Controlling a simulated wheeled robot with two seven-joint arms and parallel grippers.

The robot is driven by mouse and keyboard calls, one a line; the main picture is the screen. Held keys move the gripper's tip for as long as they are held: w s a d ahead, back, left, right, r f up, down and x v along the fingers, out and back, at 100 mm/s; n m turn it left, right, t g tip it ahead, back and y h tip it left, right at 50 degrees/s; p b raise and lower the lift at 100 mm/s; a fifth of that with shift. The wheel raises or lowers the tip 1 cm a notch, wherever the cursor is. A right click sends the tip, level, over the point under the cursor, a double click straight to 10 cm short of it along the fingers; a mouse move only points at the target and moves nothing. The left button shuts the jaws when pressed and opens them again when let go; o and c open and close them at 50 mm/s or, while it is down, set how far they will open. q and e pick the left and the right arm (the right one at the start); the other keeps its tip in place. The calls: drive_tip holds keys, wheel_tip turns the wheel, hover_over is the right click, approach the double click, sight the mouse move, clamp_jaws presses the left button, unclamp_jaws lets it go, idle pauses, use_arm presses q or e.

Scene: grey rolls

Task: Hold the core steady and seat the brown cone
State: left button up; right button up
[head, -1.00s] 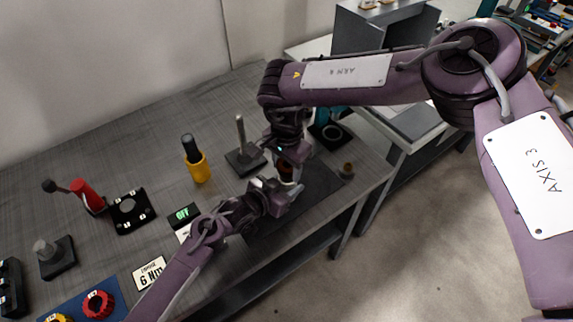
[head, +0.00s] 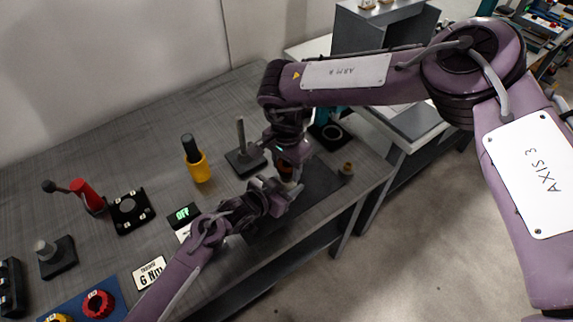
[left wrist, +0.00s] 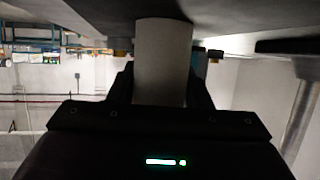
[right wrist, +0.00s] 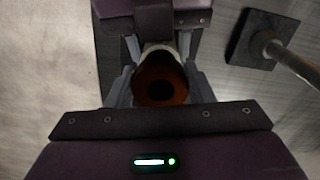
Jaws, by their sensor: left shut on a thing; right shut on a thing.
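The brown cone (right wrist: 160,82), a ring-like piece with a dark hole, sits between the fingers of my right gripper (right wrist: 160,88), which is shut on it. It shows as a small dark brown patch in the head view (head: 285,173). The core (left wrist: 163,60) is a pale upright cylinder between the fingers of my left gripper (left wrist: 160,88), which is shut on it. In the right wrist view, the core's pale edge (right wrist: 158,48) shows just beyond the cone. The cone is in line with the core's end; I cannot tell how far it sits on it. The grippers hide most of both parts in the head view.
A dark mat (head: 322,185) lies under the grippers, with a small brown-and-brass piece (head: 346,169) at its right. A post on a square base (head: 243,155) stands close behind.

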drive_tip(key=shift+f, duration=0.25)
drive_tip(key=shift+f, duration=0.6)
drive_tip(key=o, duration=1.2)
wheel_tip(320, 180, up, 12)
drive_tip(key=shift+f, duration=0.1)
